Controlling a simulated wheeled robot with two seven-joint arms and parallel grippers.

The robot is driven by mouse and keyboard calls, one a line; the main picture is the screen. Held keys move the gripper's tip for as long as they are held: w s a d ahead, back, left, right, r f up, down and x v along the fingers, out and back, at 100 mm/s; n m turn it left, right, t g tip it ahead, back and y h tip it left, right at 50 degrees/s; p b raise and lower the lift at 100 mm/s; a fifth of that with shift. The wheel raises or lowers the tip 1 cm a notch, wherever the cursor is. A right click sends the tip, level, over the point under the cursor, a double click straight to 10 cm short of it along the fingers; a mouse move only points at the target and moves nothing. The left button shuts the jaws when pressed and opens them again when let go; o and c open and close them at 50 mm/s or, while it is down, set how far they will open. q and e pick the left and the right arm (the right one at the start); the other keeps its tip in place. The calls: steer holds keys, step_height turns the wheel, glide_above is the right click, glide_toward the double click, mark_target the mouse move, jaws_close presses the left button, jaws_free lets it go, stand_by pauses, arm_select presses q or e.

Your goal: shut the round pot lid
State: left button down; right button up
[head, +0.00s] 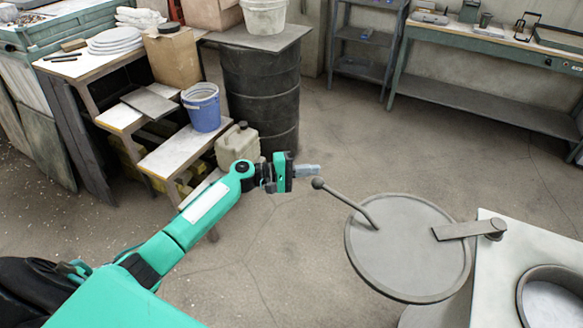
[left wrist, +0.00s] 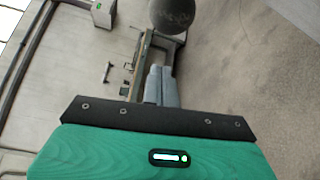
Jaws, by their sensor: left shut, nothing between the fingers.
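The round grey lid (head: 408,262) is swung out to the left of the pot (head: 524,303), whose round opening is uncovered. A flat arm joins the lid to a pivot (head: 495,227) at the pot's corner. A rod handle with a ball knob (head: 318,183) sticks up from the lid toward the left. My left gripper (head: 310,170) is shut and empty, its fingertips just beside the knob. In the left wrist view the shut fingers (left wrist: 160,84) point toward the dark round knob (left wrist: 172,13). I cannot tell whether they touch. My right gripper is not in view.
A black drum (head: 262,95), a blue bucket (head: 201,107) and a pale canister (head: 237,147) stand behind my left arm. A green workbench (head: 480,95) is at the back right. The concrete floor between them is clear.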

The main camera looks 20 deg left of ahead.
arm_select(q)
steer(key=s, duration=0.1)
steer(key=s+d+p, duration=0.1)
steer(key=s+p, duration=0.1)
steer(key=shift+s+d+r, duration=0.2)
steer(key=shift+d+r, duration=0.15)
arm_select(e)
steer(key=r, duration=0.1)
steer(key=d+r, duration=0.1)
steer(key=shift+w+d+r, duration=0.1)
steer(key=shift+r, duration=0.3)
